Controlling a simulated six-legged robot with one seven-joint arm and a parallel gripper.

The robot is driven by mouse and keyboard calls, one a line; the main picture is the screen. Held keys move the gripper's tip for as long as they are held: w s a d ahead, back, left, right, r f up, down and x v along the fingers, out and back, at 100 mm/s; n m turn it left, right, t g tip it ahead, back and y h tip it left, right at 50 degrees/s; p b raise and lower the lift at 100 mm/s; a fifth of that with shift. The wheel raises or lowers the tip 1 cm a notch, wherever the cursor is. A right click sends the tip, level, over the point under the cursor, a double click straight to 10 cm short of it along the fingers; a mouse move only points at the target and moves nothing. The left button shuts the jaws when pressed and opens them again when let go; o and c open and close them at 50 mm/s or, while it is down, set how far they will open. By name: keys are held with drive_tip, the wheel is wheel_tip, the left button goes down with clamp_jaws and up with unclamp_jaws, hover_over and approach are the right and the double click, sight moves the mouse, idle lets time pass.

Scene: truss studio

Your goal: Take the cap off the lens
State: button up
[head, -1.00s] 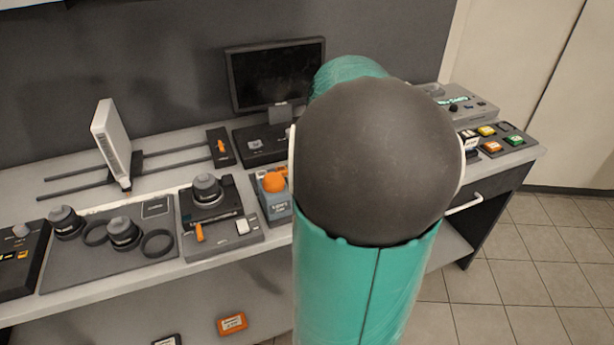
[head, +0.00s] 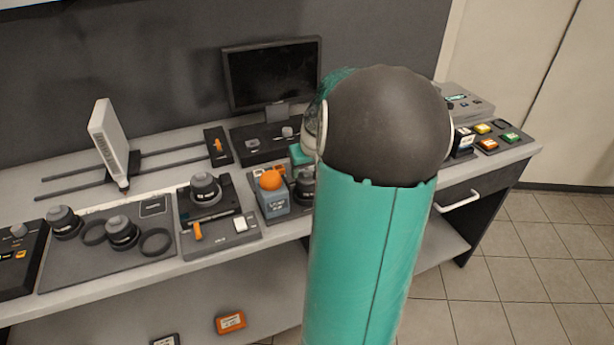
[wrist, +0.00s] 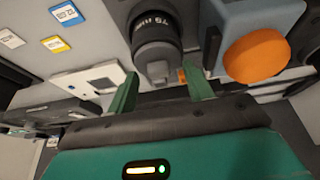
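A dark lens marked 75 mm (wrist: 155,28) shows in the wrist view. A rounded grey end, which looks like its cap (wrist: 158,70), faces my gripper. My gripper (wrist: 160,75) has its two green fingers apart, one on either side of that end in the picture; I cannot tell whether they touch it. In the head view a dark lens with a grey top (head: 305,186) stands just right of a blue-grey block with an orange knob (head: 270,180), and appears to be the same one. My arm hides most of the gripper there.
The orange knob (wrist: 256,55) is close to the right finger. Several other lenses stand to the left, on a mat (head: 75,272) and on a dark mount (head: 212,212). A monitor (head: 272,75) stands behind. A button panel (head: 510,148) is at the right.

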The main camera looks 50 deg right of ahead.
drive_tip(key=c, duration=0.3)
drive_tip(key=shift+c, duration=0.3)
drive_tip(key=shift+r, duration=0.15)
drive_tip(key=shift+r, duration=0.6)
drive_tip(key=s+a+r, duration=0.5)
drive_tip(key=a+r, duration=0.6)
drive_tip(key=a, duration=0.2)
drive_tip(key=shift+r, duration=0.3)
drive_tip(key=shift+r, duration=0.1)
drive_tip(key=shift+r, duration=2.4)
